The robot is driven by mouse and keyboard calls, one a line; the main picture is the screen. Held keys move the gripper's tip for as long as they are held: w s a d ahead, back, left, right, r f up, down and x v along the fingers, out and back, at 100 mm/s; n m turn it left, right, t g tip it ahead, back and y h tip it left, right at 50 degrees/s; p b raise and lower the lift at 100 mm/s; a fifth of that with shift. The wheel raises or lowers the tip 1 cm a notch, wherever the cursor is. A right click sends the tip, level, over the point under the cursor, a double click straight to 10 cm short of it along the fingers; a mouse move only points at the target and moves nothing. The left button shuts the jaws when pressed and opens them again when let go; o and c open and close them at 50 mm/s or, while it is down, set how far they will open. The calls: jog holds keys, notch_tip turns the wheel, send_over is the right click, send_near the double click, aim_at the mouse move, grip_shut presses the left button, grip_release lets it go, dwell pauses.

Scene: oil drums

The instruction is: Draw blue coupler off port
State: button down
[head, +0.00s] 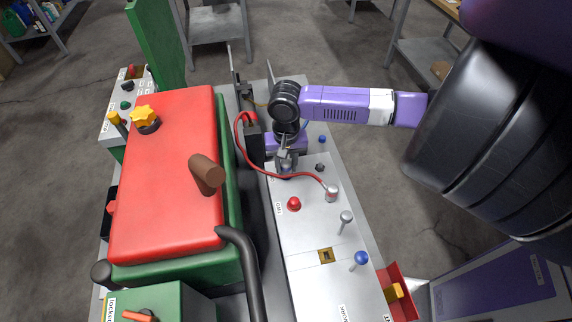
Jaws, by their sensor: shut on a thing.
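My gripper (286,168) points down at the far left part of the grey panel (305,255), its fingers low over the surface. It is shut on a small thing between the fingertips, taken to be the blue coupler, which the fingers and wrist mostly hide. A bit of blue line (305,125) shows just behind the gripper. The port under the fingertips is hidden, so I cannot tell whether the coupler is still seated. A red hose (262,170) curves close around the gripper to a grey end fitting (332,192) on the panel.
The red-lidded green machine (170,180) stands close left, with a brown handle (206,172) and a yellow knob (145,115). A red button (294,204), a grey lever (346,217) and a blue-topped lever (361,259) rise from the panel.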

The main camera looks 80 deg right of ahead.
jog(key=shift+r, duration=0.95)
dwell(0.5)
jog(key=shift+r, duration=1.95)
jog(key=shift+w, duration=0.1)
